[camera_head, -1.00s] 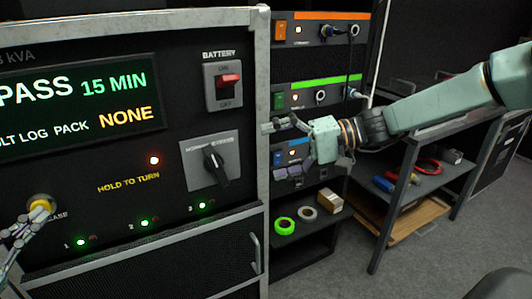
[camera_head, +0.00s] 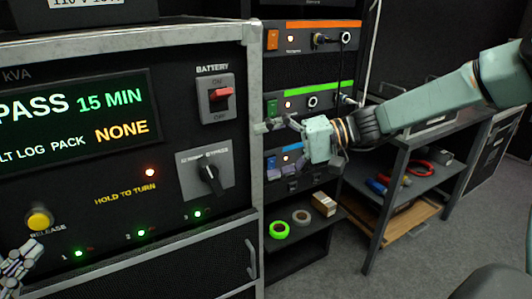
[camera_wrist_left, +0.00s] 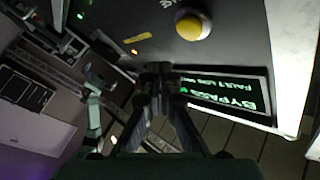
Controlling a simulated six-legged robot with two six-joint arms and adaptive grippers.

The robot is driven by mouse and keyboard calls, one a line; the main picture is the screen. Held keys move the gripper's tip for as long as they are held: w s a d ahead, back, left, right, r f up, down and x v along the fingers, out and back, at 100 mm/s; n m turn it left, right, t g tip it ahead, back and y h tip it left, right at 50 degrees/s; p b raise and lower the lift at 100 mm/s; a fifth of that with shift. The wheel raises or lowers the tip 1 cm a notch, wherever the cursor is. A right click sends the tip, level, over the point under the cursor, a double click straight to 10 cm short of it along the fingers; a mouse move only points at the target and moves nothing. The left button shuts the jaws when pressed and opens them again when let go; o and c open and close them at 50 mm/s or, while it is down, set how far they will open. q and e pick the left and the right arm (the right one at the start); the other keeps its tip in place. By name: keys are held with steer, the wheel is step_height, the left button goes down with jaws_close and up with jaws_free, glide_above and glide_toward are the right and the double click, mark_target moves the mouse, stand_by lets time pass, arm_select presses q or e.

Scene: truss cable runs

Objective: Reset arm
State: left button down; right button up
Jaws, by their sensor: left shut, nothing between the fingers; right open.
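My left gripper (camera_head: 16,266) is at the lower left of the head view, just below the yellow release button (camera_head: 39,218) and apart from it. In the left wrist view its fingers (camera_wrist_left: 157,75) are closed together and empty, with the yellow button (camera_wrist_left: 192,25) beyond them. My right gripper (camera_head: 284,127) is open in front of the rack, near the right edge of the black cabinet (camera_head: 210,50). Its fingers point left and hold nothing.
The cabinet carries a red battery switch (camera_head: 220,95), a black bypass knob (camera_head: 208,175) and a lit display (camera_head: 75,112). A rack with an orange-striped unit (camera_head: 318,27) stands behind my right gripper. A shelf table (camera_head: 405,180) with tools stands at right.

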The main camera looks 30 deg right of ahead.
arm_select(q)
steer(key=shift+s, duration=0.8)
steer(key=shift+w, duration=0.9)
